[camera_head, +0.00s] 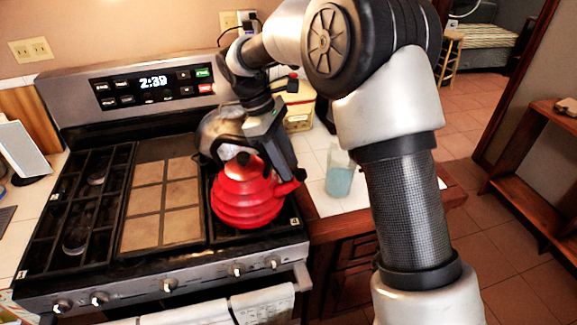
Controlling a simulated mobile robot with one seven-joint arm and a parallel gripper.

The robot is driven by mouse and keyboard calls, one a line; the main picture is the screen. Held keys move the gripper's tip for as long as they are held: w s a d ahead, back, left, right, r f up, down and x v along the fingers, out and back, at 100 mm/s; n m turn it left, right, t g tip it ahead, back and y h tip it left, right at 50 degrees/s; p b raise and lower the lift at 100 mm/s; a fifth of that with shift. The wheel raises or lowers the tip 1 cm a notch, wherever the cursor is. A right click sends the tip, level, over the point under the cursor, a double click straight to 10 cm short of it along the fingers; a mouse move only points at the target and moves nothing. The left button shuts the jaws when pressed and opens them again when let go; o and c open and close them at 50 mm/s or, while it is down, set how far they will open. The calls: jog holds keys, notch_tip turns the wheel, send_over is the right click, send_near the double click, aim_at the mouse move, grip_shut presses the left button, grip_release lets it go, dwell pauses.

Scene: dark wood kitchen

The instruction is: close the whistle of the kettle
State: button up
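The red kettle (245,198) stands on the right front burner of the stove. Its body is ribbed, and a dark handle and lid area shows at its top. My gripper (282,165) is directly above and behind the kettle, close to the spout and handle. Its fingers are dark and partly merge with the kettle's dark parts. I cannot tell whether they touch it or how far apart they are.
A silver pot or kettle (216,128) stands on the burner behind the red kettle. A glass of bluish liquid (339,178) stands on the white counter right of the stove. A yellowish container (299,108) is farther back. The stove's middle griddle (160,200) is clear.

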jog(key=shift+s+d+f, duration=0.1)
jog(key=shift+d+f, duration=0.15)
jog(key=shift+f, duration=0.3)
